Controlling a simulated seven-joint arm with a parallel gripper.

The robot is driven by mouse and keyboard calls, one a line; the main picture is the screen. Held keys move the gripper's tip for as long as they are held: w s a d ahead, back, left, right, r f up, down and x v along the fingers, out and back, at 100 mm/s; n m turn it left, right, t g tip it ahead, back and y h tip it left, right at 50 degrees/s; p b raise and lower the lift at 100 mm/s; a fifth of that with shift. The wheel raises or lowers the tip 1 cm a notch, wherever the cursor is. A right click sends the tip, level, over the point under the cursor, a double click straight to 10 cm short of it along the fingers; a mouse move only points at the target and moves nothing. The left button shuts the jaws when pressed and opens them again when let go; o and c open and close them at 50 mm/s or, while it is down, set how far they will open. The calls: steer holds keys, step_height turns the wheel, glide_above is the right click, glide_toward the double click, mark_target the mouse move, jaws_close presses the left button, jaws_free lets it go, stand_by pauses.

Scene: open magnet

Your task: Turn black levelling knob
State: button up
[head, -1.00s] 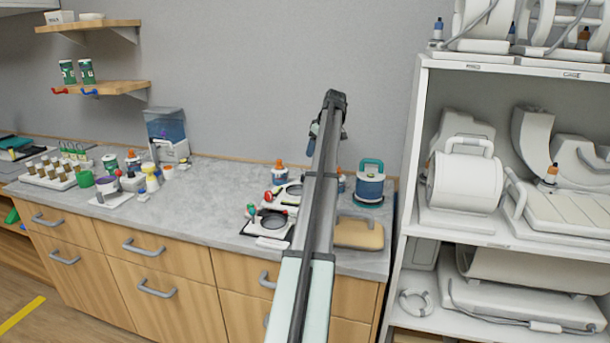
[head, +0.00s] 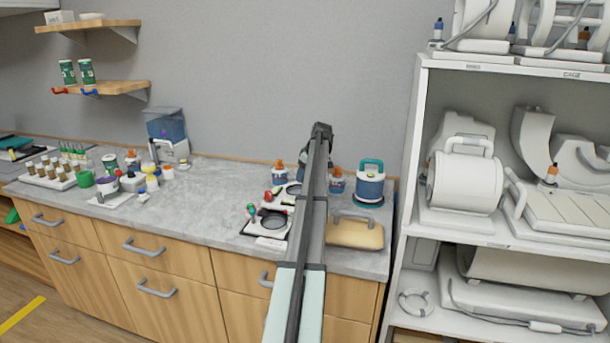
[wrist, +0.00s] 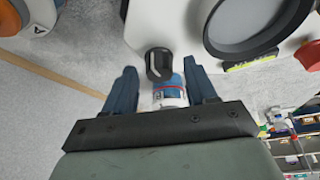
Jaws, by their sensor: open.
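The black levelling knob (wrist: 158,64) shows in the wrist view, at the edge of a white plate. My gripper (wrist: 160,75) is open, with one blue finger on each side of the knob. I cannot tell whether either finger touches it; gaps show on both sides. A blue and white bottle-like thing (wrist: 170,91) with a red band shows below the knob, between the fingers. In the head view my arm hides the knob and most of the gripper.
On the counter (head: 190,215), a similar plate (head: 270,223) stands left of my arm. A blue jar (head: 370,185) and tan pad (head: 355,233) are right of it. The shelf rack (head: 415,150) stands further right.

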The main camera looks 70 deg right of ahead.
steer(key=shift+f, duration=0.1)
jaws_close()
stand_by(0.6)
steer(key=m+g+h, duration=0.1)
steer(key=m, duration=0.2)
steer(key=shift+w+a+m, duration=0.1)
steer(key=shift+a+m, duration=0.05)
steer(key=shift+m, duration=0.15)
steer(key=shift+m+g+h, duration=0.4)
steer(key=shift+m, duration=1)
